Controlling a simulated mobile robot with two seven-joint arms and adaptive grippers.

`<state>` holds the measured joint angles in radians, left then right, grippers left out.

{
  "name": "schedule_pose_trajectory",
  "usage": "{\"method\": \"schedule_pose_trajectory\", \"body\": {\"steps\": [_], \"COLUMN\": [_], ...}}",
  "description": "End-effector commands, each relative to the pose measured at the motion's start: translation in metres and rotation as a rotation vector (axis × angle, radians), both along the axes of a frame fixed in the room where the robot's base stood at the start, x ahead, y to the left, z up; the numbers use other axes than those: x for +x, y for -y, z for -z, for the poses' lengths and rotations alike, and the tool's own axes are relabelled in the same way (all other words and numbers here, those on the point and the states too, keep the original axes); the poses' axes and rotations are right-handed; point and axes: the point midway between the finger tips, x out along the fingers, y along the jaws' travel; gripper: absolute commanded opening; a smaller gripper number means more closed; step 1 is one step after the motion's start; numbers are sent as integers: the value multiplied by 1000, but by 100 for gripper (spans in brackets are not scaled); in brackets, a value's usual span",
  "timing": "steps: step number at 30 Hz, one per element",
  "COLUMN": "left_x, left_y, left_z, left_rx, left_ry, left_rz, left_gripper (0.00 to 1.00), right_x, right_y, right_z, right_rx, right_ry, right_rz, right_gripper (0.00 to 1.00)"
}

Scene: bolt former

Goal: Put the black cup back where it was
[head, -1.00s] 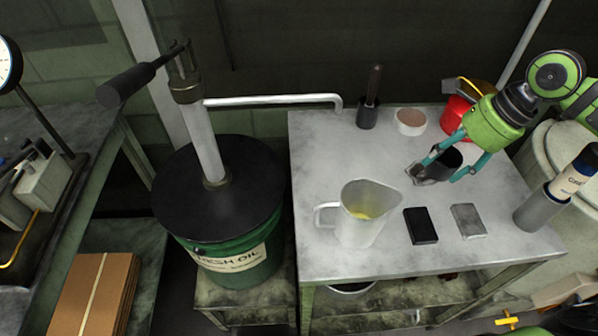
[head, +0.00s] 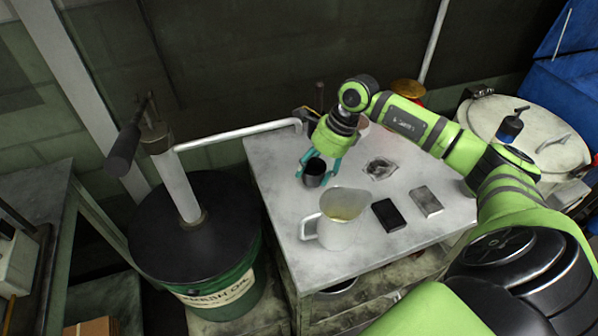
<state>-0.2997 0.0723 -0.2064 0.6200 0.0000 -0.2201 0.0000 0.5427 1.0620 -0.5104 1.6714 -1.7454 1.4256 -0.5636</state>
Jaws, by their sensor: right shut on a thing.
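The black cup (head: 314,174) is upright at the left part of the grey metal table (head: 272,175), behind the metal jug. My right gripper (head: 317,171) comes down from the upper right, its teal fingers closed around the cup's sides. I cannot tell whether the cup's base touches the table or is just above it. My left gripper is out of view.
A metal jug (head: 338,229) with yellow liquid stands in front of the cup. A crumpled metal piece (head: 380,168) lies to the cup's right. A black block (head: 387,215) and a grey block (head: 426,201) lie at the front right. A green oil drum (head: 235,285) stands left.

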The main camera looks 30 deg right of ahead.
Motion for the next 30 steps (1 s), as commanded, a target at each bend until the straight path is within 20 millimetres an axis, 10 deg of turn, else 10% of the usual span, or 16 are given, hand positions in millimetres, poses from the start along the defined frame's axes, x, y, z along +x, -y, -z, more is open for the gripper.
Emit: {"method": "schedule_pose_trajectory", "body": {"steps": [22,23,24,30], "left_x": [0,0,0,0], "left_y": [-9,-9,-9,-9], "left_z": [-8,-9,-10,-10], "left_rx": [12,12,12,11], "left_ry": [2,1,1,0], "left_rz": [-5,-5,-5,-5], "left_gripper": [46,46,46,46], "right_x": [17,17,17,17], "right_y": [-31,-30,-30,-31], "right_z": [30,29,29,28], "right_rx": [-1,-1,-1,-1], "right_ry": [0,0,0,0], "right_rz": [0,0,0,0], "right_gripper": [21,66,82,83]}}
